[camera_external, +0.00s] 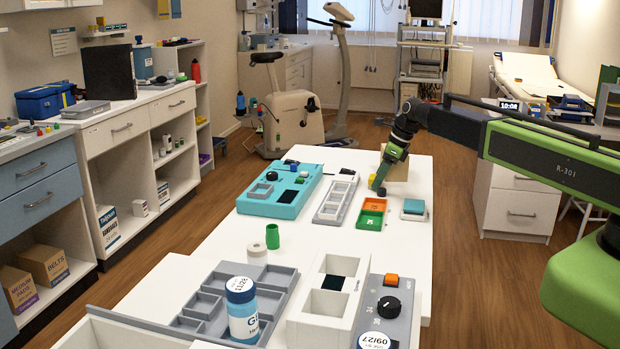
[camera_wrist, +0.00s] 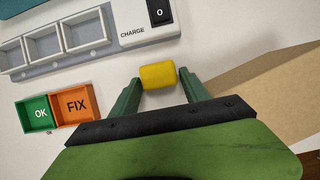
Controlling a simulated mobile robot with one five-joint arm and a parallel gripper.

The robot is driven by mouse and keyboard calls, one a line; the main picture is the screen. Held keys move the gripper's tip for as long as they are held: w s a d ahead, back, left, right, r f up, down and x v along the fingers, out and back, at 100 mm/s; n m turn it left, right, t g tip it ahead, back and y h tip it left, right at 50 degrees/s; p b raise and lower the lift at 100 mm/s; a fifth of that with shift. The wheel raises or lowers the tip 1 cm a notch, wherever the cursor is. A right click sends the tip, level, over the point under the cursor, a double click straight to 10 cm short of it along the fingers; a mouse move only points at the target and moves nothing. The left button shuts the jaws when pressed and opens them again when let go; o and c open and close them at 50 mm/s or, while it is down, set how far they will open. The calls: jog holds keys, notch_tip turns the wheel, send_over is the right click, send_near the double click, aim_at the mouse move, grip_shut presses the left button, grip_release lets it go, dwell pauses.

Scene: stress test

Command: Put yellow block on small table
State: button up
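My gripper (camera_external: 379,190) points down at the far part of the long white table (camera_external: 330,250), just left of a tan box. In the wrist view, a small yellow block (camera_wrist: 158,76) lies between the two fingertips of my gripper (camera_wrist: 159,79). The fingertips are very close to its two ends; whether both press on it I cannot tell. I cannot tell which surface is the small table.
Left of my gripper are a green and orange button pair (camera_external: 371,213) and a grey tray (camera_external: 336,198). A teal-topped block (camera_external: 413,209) sits to its right. The tan box (camera_wrist: 270,95) stands close beside my right finger. The middle of the white table has free room.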

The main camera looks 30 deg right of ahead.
jog(key=p+v, duration=1.1)
jog(key=v, duration=0.1)
jog(key=s+f+n+g+h, duration=0.1)
jog(key=s+n+g+h, duration=0.2)
jog(key=s+n, duration=1.7)
jog(key=n, duration=0.7)
jog(key=shift+f, duration=0.25)
jog(key=shift+d, duration=0.1)
jog(key=shift+c, duration=0.3)
